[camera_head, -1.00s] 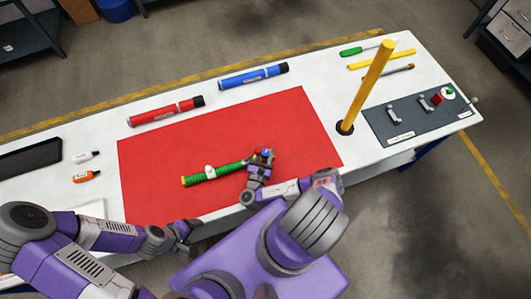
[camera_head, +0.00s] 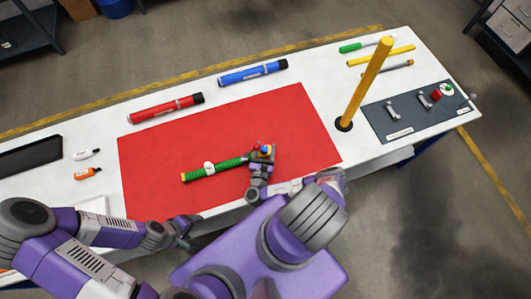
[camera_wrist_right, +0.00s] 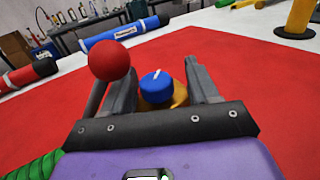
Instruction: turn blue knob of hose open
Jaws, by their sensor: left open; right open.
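A green hose (camera_head: 225,165) with a white part near its middle lies on the red mat (camera_head: 150,195). Its right end has a blue knob (camera_head: 264,148) and a red ball (camera_head: 256,144). In the right wrist view the blue knob (camera_wrist_right: 157,87) has a white line and sits on a brass body. It lies between the open fingers of my right gripper (camera_wrist_right: 160,90), and contact is not clear. The red ball (camera_wrist_right: 109,61) is beside the left finger. My right gripper (camera_head: 265,155) is at the hose's right end. My left gripper (camera_head: 188,240) is open and empty at the table's front edge.
A red marker (camera_head: 165,109) and a blue marker (camera_head: 253,73) lie behind the mat. A yellow post (camera_head: 366,83) stands upright right of the mat. A dark panel (camera_head: 420,115) with fixtures is at the far right.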

